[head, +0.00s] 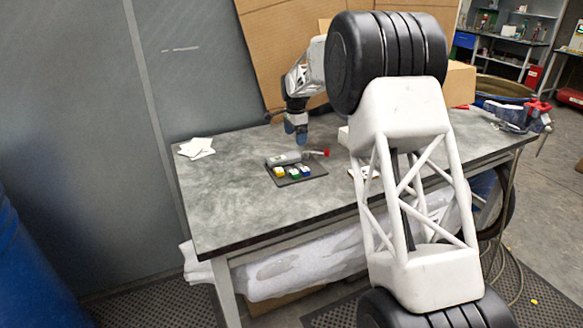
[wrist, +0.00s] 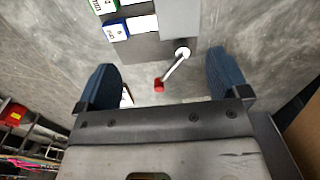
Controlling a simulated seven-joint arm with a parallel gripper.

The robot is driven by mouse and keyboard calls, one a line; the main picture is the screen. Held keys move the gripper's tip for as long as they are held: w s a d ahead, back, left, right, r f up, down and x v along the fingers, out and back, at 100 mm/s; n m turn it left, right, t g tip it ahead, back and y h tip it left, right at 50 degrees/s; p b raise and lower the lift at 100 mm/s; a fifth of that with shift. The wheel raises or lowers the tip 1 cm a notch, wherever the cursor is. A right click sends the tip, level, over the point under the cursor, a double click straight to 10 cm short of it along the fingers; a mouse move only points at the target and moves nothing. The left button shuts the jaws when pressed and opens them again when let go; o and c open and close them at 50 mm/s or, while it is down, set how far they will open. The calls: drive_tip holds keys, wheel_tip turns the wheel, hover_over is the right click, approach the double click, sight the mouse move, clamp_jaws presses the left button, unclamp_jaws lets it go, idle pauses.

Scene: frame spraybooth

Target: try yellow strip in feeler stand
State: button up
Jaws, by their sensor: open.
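The yellow strip (head: 279,172) lies on a dark mat (head: 313,179) on the table, left of a green strip (head: 293,174) and a blue strip (head: 306,172). The blue strip also shows in the wrist view (wrist: 116,31); the yellow one is outside that view. Behind the strips is a grey block (head: 284,159), which looks like the feeler stand, with a thin rod ending in a red tip (head: 326,153). In the wrist view the red tip (wrist: 158,85) appears between my fingers. My gripper (head: 297,131) is open and empty above the table, behind the stand.
White sheets (head: 197,147) lie at the table's left end. A small white item (head: 362,173) is partly hidden by my arm. Cardboard (head: 285,50) stands behind. The table's left front is clear.

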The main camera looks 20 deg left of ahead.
sight(288, 156)
drive_tip(key=a+f, duration=0.1)
drive_tip(key=w+a+f, duration=0.1)
drive_tip(key=a, duration=0.1)
drive_tip(key=shift+f, duration=0.3)
drive_tip(key=shift+s, duration=0.1)
drive_tip(key=shift+f, duration=1.25)
drive_tip(key=shift+f, duration=2.65)
clamp_jaws()
drive_tip(key=shift+a+r, duration=0.1)
drive_tip(key=shift+r, duration=0.25)
